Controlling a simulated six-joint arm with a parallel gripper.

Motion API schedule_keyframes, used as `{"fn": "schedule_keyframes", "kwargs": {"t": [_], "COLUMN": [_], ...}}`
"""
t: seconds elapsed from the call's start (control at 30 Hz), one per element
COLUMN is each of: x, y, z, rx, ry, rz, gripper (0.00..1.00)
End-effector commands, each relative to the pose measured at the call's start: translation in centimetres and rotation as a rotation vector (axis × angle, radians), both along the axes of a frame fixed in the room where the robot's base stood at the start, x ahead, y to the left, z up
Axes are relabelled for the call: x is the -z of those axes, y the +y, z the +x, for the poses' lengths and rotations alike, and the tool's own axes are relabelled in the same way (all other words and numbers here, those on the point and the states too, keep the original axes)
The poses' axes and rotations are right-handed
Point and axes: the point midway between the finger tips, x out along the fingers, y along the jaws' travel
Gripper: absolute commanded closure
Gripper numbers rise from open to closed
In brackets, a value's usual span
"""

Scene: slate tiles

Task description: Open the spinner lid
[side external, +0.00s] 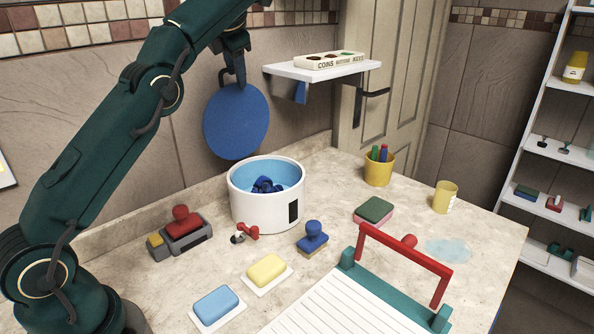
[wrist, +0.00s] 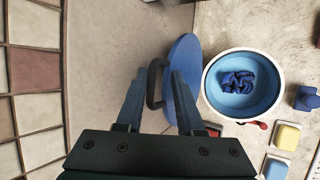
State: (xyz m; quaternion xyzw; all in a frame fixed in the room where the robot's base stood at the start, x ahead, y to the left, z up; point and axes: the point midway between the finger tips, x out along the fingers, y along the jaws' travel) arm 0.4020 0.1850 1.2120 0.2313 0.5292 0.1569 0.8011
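The spinner is a white round tub (side external: 267,205) with a light blue inside and dark blue cloth (side external: 266,185) in it. Its mouth is uncovered. Its blue disc lid (side external: 236,121) stands nearly upright at the tub's back left; I cannot tell whether it is joined to the rim. In the wrist view the lid (wrist: 184,62) is seen almost edge-on, with a dark handle (wrist: 154,88) on its left face. My gripper (wrist: 165,68) is at the handle, its fingers apart with a gap around it; it also shows above the lid in the side view (side external: 232,78).
A white wall shelf (side external: 320,71) with a coin tray stands right of the lid. Around the tub are a red stamp (side external: 183,225), a blue stamp (side external: 312,238), soaps, a yellow pen cup (side external: 379,170) and a red-handled rack (side external: 404,250).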

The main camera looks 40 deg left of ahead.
Motion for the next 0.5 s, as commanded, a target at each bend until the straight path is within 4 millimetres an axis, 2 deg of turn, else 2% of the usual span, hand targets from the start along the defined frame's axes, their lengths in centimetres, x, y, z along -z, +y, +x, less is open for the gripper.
{"fn": "schedule_keyframes", "kwargs": {"t": [0.03,0.27,0.5], "x": [0.5,0.29,0.1], "y": [0.38,0.24,-0.53], "z": [-0.3,-0.19,-0.04], "rx": [-0.013,-0.008,-0.004], "ry": [0.022,0.014,0.01], "rz": [0.0,0.001,0.001], "gripper": [0.58,0.58,0.58]}}
